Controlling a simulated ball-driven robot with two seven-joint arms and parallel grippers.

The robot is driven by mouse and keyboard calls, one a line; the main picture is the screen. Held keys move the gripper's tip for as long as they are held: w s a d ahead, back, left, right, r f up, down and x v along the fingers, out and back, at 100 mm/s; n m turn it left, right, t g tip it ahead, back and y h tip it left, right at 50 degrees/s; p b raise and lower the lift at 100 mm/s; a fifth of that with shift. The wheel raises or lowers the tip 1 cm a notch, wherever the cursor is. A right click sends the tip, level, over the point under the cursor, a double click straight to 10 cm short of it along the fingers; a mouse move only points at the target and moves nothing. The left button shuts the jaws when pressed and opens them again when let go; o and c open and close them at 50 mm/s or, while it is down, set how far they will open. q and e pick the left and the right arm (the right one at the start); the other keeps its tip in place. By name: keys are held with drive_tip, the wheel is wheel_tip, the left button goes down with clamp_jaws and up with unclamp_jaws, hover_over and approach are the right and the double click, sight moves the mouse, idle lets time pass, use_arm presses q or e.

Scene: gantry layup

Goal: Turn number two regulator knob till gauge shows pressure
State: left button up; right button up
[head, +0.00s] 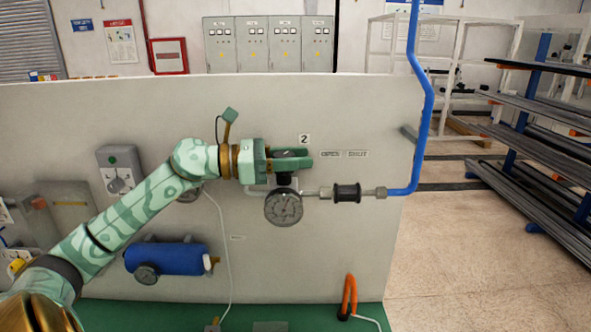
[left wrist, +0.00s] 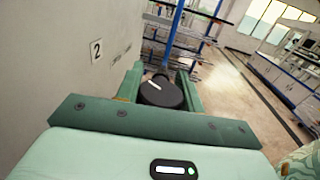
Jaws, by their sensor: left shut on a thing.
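The number two regulator knob is a black round knob (left wrist: 161,92) with a white line on top, between the fingers in the left wrist view. In the head view the knob (head: 289,153) shows partly between the green fingers. My left gripper (head: 300,159) is shut on it, and its fingers also show in the left wrist view (left wrist: 163,86). The gauge (head: 284,206) hangs below the knob; its needle is too small to read. The label "2" (head: 304,139) is on the panel above, and also in the left wrist view (left wrist: 97,51). My right gripper is not in view.
A blue pipe (head: 426,110) rises right of the gauge, joined through a black fitting (head: 347,193). A blue cylinder (head: 166,258) is mounted at lower left. An orange-handled thing (head: 349,295) is at the panel's bottom. Racks (head: 540,140) stand at right, with open floor before them.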

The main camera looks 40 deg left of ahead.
use_arm(q)
drive_tip(key=o, duration=1)
drive_tip(key=shift+s+a, duration=0.15)
drive_tip(key=shift+a, duration=0.05)
drive_tip(key=b+v, duration=0.3)
drive_tip(key=v, duration=1.3)
